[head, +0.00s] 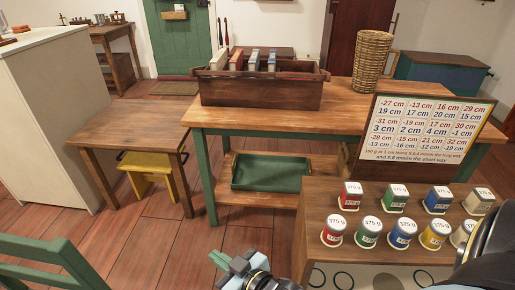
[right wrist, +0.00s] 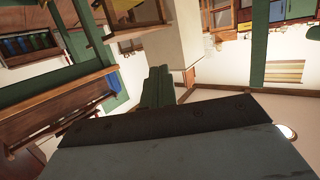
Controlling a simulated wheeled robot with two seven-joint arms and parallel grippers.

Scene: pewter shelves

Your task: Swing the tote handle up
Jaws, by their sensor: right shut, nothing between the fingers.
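The tote (head: 260,95) is a long dark brown wooden box on the long wooden table in the head view. Several upright packets, red, white and blue, stand in it. A brown bar runs along its upper edge; I cannot clearly tell the handle from the rim, and nothing arches above the packets. My right gripper (head: 229,264) is at the bottom of the head view, well in front of and below the tote, shut and empty. In the right wrist view a broad dark grey part fills the foreground. My left gripper is not in view.
A wicker basket (head: 373,62) stands right of the tote. A green tray (head: 270,172) lies on the table's lower shelf. A green chair (head: 55,255) is at the lower left.

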